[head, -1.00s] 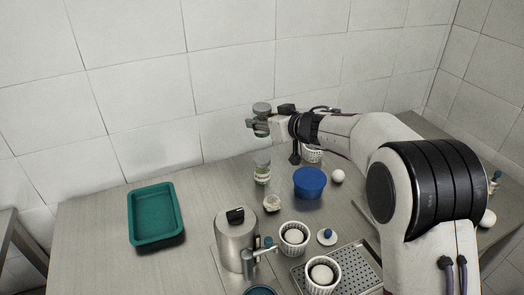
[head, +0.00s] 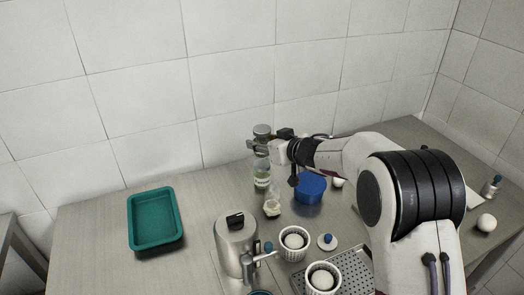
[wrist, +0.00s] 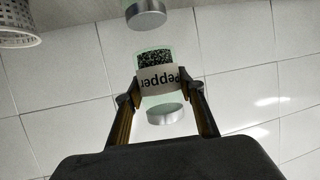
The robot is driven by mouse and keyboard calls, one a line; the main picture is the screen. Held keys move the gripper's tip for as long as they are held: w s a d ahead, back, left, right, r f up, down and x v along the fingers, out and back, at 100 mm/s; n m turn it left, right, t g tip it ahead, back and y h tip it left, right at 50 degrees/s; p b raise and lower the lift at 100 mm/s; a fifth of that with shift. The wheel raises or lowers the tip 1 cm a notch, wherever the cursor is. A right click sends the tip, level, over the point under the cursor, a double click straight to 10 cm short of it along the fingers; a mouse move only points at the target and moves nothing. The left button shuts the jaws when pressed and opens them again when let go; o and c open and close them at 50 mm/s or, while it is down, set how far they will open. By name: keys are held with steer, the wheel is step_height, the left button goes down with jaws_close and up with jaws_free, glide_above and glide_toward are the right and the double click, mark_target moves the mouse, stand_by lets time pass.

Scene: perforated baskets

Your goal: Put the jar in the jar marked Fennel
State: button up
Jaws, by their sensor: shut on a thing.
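A clear jar (wrist: 155,60) with dark speckled contents, a silver lid and a label reading "Pepper" is between the fingers of my gripper (wrist: 160,90), which is shut on it. The label appears upside down in the wrist view. In the head view my gripper (head: 262,145) holds it in the air by the back wall. Directly below it in the picture, a second jar (head: 261,182) with green contents and a pale label stands on the table. Its label is too small to read, and the held jar partly covers its top. A silver lid (wrist: 145,14) shows beyond the held jar's base, apart from it.
A small glass jar (head: 271,208) and a blue tub (head: 311,187) are close by. A steel pot (head: 235,240), white perforated baskets (head: 293,254) and a perforated tray (head: 350,265) are in front. A teal tray (head: 130,225) lies left, with clear table between.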

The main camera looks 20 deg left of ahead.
steer(key=shift+f, duration=1.65)
steer(key=shift+f, duration=0.2)
steer(key=o, duration=1.3)
steer(key=shift+o, duration=0.2)
steer(key=shift+r, duration=0.2)
steer(key=v, duration=1.2)
steer(key=shift+d, duration=0.1)
